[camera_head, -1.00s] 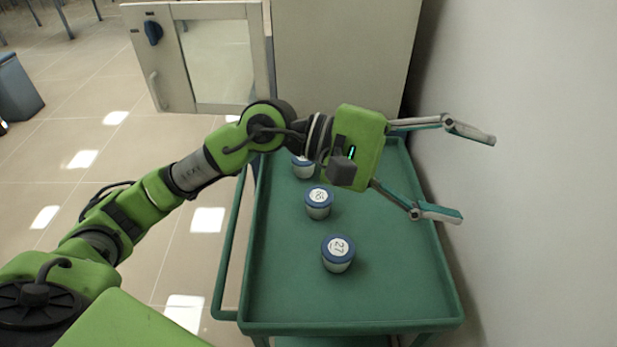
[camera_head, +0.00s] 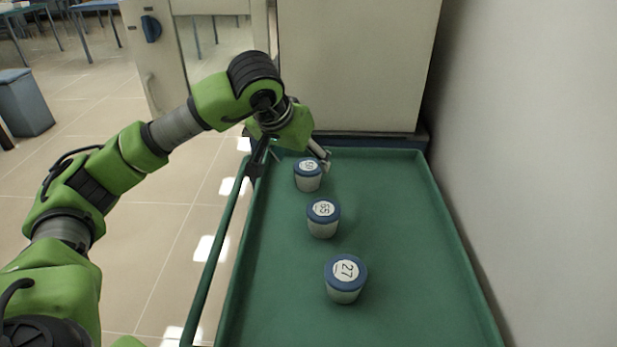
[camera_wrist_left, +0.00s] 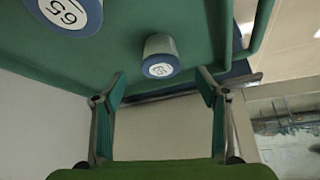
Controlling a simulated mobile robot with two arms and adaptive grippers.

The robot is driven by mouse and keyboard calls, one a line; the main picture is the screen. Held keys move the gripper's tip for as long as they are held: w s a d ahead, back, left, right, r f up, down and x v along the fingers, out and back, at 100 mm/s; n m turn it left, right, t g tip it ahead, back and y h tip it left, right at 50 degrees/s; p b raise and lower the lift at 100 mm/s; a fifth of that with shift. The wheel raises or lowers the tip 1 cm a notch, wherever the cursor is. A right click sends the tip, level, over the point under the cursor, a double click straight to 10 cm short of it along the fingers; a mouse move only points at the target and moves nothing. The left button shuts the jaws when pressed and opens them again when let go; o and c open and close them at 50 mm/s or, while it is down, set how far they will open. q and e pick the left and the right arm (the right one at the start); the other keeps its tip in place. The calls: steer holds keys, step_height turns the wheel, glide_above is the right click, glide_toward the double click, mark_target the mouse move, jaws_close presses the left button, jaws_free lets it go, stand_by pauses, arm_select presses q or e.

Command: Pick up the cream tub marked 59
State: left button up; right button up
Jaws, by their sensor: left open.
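The tub marked 59 (camera_head: 307,183) is cream with a blue lid and stands upright farthest back in the row on the green cart; its label is small and hard to read. It also shows in the left wrist view (camera_wrist_left: 160,57), ahead of the fingers and between their lines. My left gripper (camera_head: 292,160) is open and empty at the cart's back left, just behind the tub and apart from it. In the left wrist view its two fingers (camera_wrist_left: 161,86) are spread wide. My right gripper is not in view.
A tub marked 65 (camera_head: 323,224) and a tub marked 27 (camera_head: 345,288) stand nearer on the green cart (camera_head: 420,250). A pale furnace cabinet (camera_head: 360,65) stands behind, a wall (camera_head: 530,150) at right. The cart's right half is clear.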

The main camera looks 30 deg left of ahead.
mark_target(307, 166)
arm_select(q)
steer(key=shift+x, duration=0.85)
steer(key=x, duration=0.4)
steer(key=shift+w, duration=0.2)
steer(key=shift+w+f, duration=0.25)
steer(key=shift+f, duration=0.05)
steer(key=shift+w+f, duration=0.1)
steer(key=shift+a, duration=0.1)
steer(key=c, duration=1.3)
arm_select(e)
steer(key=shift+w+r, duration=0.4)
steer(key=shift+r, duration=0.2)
